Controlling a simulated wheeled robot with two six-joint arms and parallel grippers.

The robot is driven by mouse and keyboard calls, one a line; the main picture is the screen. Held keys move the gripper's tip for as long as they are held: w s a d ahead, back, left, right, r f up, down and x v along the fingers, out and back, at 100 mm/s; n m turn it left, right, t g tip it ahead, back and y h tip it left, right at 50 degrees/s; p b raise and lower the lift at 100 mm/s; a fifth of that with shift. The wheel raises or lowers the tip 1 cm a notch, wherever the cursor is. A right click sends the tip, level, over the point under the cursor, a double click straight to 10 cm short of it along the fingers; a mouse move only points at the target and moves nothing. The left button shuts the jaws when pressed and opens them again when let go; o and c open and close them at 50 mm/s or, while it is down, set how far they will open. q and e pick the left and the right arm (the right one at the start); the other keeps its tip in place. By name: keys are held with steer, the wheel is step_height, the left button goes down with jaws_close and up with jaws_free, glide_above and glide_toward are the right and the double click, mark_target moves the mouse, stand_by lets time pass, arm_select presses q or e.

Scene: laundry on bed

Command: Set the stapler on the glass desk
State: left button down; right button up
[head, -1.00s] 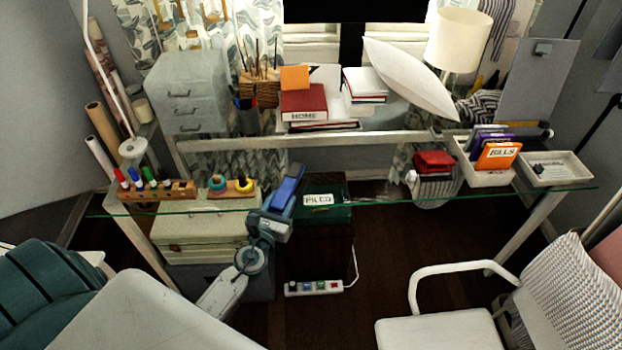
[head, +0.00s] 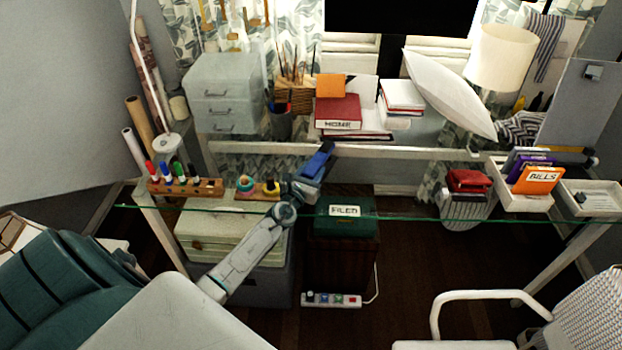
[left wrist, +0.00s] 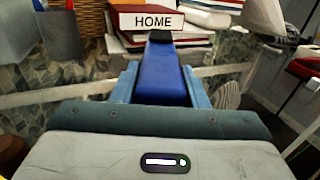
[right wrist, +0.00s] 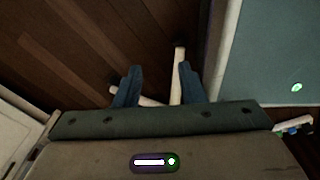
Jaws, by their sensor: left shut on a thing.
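The blue stapler (head: 319,160) is in my left gripper (head: 308,176), which is shut on it. It is over the glass desk (head: 410,219), past the front edge; I cannot tell whether it touches the glass. In the left wrist view the stapler (left wrist: 160,75) lies between the two light-blue fingers (left wrist: 158,88) and points toward the book stack. My right gripper (right wrist: 158,88) is open and empty in the right wrist view, with dark floor and white legs beyond it. It does not show in the head view.
A marker rack (head: 185,187) and tape rolls (head: 258,186) stand left of the stapler. Books (head: 338,112) are behind it. A red item (head: 468,181) and a white tray with folders (head: 515,200) stand right. The middle glass looks clear; the green FILED box (head: 345,222) is below it.

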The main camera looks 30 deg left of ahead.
arm_select(q)
steer(key=shift+f+b, duration=0.8)
steer(key=shift+f, duration=0.1)
steer(key=shift+f+b, duration=0.45)
steer(key=shift+f, duration=0.2)
steer(key=shift+r, duration=0.1)
steer(key=c, duration=1.2)
jaws_free()
steer(key=shift+s+f, duration=0.1)
steer(key=shift+f, duration=0.15)
steer(key=o, duration=0.3)
steer(key=shift+d, duration=0.1)
steer(key=shift+o, duration=0.3)
steer(key=shift+s+r, duration=0.1)
